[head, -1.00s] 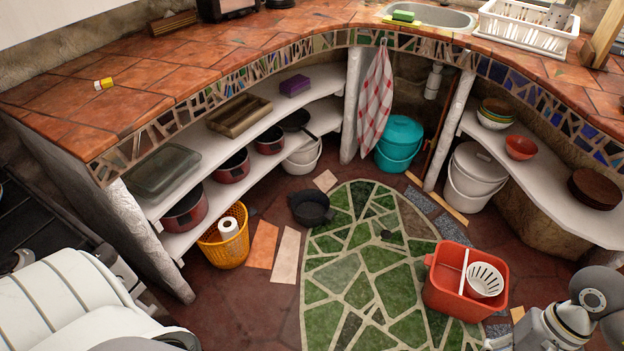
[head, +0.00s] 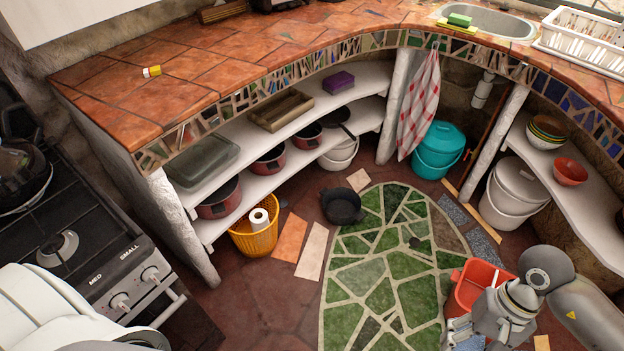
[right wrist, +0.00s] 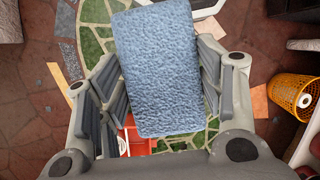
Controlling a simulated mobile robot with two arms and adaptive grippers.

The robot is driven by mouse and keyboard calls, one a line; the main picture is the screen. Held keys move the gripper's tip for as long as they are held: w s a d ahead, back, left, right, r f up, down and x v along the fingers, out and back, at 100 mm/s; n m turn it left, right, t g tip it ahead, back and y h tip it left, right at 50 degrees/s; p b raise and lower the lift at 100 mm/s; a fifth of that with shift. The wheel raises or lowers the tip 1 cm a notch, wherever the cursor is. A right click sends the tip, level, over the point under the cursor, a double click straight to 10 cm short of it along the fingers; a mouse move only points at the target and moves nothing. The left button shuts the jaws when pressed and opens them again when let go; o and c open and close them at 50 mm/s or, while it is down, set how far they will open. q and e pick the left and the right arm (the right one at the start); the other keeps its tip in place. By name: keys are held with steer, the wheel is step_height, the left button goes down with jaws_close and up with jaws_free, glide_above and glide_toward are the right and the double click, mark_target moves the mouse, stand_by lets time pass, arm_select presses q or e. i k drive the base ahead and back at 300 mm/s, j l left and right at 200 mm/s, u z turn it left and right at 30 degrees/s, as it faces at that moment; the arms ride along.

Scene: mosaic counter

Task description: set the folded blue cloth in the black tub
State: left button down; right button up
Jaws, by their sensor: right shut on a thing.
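The folded blue cloth (right wrist: 155,75) is a thick, textured block between the fingers of my right gripper (right wrist: 155,62) in the right wrist view. The gripper is shut on it. In the head view, my right gripper is at the lower right, by the red bucket, and the cloth is hard to make out there. The black tub (head: 343,207) is a small, round, dark vessel on the floor at the left edge of the green mosaic mat. It appears empty and is well to the left of my right gripper. My left gripper is not in view.
A red bucket (head: 470,290) stands partly behind my right arm. A yellow basket (head: 253,240) with a white roll is left of the tub. Loose tiles (head: 290,238) lie between them. Shelves (head: 265,182) run behind. The green mat (head: 380,290) is mostly clear.

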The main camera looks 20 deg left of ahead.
mark_target(341, 212)
steer(key=i+u, duration=0.35)
steer(key=i, duration=0.35)
steer(key=i+l+u, duration=0.15)
steer(key=i+u, duration=0.2)
steer(key=i, duration=0.35)
steer(key=i+l, duration=0.15)
steer(key=i, duration=0.35)
steer(key=i+l, duration=0.15)
steer(key=i, duration=0.35)
